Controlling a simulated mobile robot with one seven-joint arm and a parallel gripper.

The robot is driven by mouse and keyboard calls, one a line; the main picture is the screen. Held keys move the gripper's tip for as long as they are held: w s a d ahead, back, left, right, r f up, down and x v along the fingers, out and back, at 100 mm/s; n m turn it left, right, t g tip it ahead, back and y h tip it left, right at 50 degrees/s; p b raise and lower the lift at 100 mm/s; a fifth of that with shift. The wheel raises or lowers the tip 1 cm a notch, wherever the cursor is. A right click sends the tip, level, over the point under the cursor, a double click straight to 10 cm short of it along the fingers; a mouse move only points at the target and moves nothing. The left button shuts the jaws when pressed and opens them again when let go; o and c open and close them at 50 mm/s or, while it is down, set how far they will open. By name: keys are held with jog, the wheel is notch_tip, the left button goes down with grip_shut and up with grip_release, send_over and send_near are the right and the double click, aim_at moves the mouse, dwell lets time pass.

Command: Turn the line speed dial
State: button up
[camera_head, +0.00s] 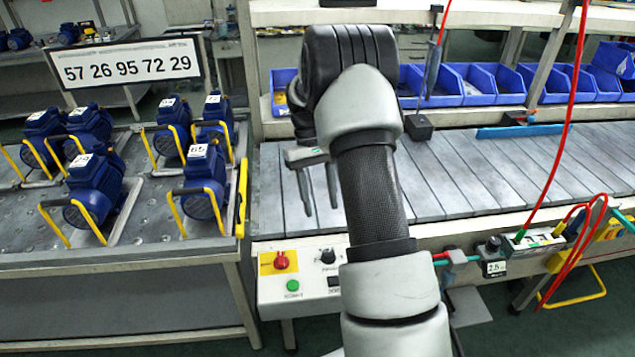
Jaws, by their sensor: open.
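A black dial (327,256) sits on the white control panel (268,297) at the front edge of the conveyor. It has a small pointer mark and a label too small to read. My gripper (321,207) hangs above the conveyor slats, fingers down, open and empty. In the picture it is above the dial and apart from it. My arm covers the right part of the panel and partly hides a small dark display (335,282) under the dial.
A red knob on a yellow plate (281,262) and a green button (292,286) are left of the dial. Blue pumps (95,185) with yellow handles stand on the left bench. A regulator (493,247) and red hoses are at right. The slatted conveyor (470,180) is mostly clear.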

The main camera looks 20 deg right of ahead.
jog(key=shift+v, duration=2.4)
jog(key=shift+f, duration=0.1)
jog(key=s+a+r+t+p, duration=0.2)
jog(key=s+a+r, duration=0.25)
jog(key=r, duration=0.55)
jog(key=s+a+r+t+p, duration=0.25)
jog(key=s+r, duration=0.25)
jog(key=r, duration=0.5)
jog(key=s+a+r+t+p, duration=0.1)
jog(key=s+a+r+t, duration=0.1)
jog(key=s, duration=0.5)
jog(key=s+a+r+t+p, duration=0.2)
jog(key=s+a+r+t, duration=0.1)
jog(key=s, duration=0.5)
jog(key=shift+a, duration=0.3)
